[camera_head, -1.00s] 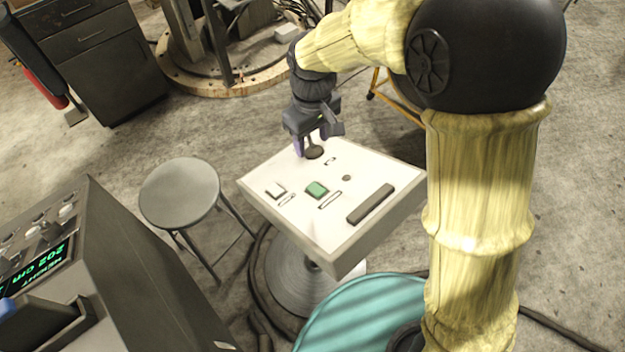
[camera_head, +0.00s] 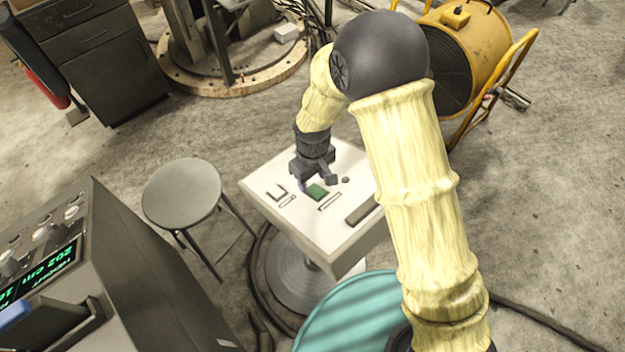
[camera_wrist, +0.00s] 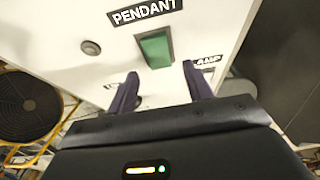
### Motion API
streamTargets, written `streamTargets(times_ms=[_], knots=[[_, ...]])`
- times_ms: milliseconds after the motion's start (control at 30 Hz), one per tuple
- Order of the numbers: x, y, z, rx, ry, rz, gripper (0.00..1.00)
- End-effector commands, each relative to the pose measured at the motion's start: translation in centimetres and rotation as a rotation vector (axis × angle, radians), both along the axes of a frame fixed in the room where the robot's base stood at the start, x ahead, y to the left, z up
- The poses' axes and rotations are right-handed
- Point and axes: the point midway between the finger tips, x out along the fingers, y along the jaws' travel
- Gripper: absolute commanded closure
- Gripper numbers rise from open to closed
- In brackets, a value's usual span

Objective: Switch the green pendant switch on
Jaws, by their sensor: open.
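The green pendant switch (camera_head: 317,192) is a rectangular green rocker on the white top of a pedestal panel (camera_head: 325,235). In the wrist view the green switch (camera_wrist: 156,49) lies just beyond my fingertips, below a black label reading PENDANT (camera_wrist: 144,11). My gripper (camera_head: 308,186) is over the panel, close to the switch's far side in the head view. In the wrist view my gripper (camera_wrist: 160,82) is open and empty, its two fingers on either side of the switch's line. I cannot tell whether the fingers touch the panel.
A round knob (camera_wrist: 91,47) sits beside the switch. Another small switch (camera_head: 277,191) and a dark bar (camera_head: 361,212) are on the panel. A grey stool (camera_head: 181,192) and a console (camera_head: 85,270) stand to the left, a yellow fan (camera_head: 465,60) behind right.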

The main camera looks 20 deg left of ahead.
Motion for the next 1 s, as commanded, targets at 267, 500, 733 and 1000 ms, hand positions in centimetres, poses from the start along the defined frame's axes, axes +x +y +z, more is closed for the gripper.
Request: streamTargets(times_ms=[267,500,733,1000], knots=[[0.0,0.0,-2.6,-0.001,0.0,0.0,0.49],[0.0,0.0,-2.7,0.0,0.0,0.0,0.49],[0.0,0.0,-2.7,0.0,0.0,0.0,0.86],[0.0,0.1,-2.7,-0.016,0.01,0.001,0.94]])
